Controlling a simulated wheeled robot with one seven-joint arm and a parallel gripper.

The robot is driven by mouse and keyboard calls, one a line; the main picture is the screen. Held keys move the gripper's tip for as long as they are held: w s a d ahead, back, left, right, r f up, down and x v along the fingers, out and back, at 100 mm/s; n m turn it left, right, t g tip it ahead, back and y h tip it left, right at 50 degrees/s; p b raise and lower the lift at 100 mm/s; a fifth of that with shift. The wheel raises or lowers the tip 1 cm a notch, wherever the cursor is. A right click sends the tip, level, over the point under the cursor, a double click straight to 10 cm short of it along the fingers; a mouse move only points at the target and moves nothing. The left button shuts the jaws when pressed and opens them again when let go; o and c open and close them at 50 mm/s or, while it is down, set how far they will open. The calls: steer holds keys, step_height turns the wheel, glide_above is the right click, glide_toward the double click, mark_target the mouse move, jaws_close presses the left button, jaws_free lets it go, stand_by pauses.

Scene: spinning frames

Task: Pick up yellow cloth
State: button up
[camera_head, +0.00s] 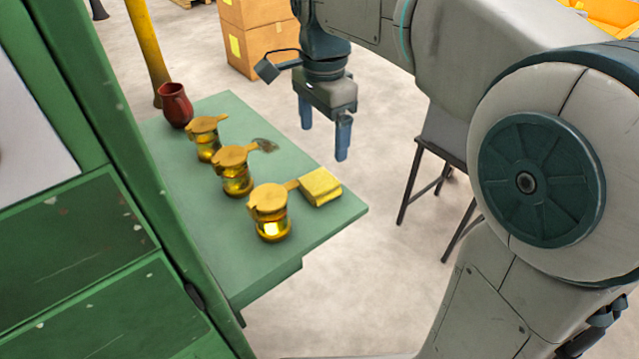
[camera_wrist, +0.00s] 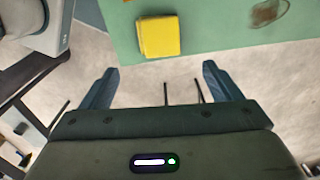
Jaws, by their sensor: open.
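The yellow cloth (camera_head: 320,187) is a small folded square pad lying flat on the green table (camera_head: 322,222), near its right corner. It also shows in the wrist view (camera_wrist: 159,36), at the top middle, close to the table edge. My gripper (camera_head: 324,142) points down with its two blue fingers apart and empty. It is above and beyond the cloth in the head view, not touching it. In the wrist view the fingers (camera_wrist: 160,80) are spread over the floor, below the cloth in the picture.
Several amber jars with yellow lids (camera_head: 269,212) stand in a row left of the cloth, the nearest close beside it. A dark red jug (camera_head: 175,105) stands at the table's far left. A brownish stain-like patch (camera_head: 265,145) lies behind the cloth. A dark stool (camera_head: 440,150) stands right.

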mark_target(321, 180)
step_height(321, 180, down, 11)
steer(key=shift+s+a+r, duration=0.1)
steer(key=shift+r, duration=0.05)
steer(key=c, duration=1.1)
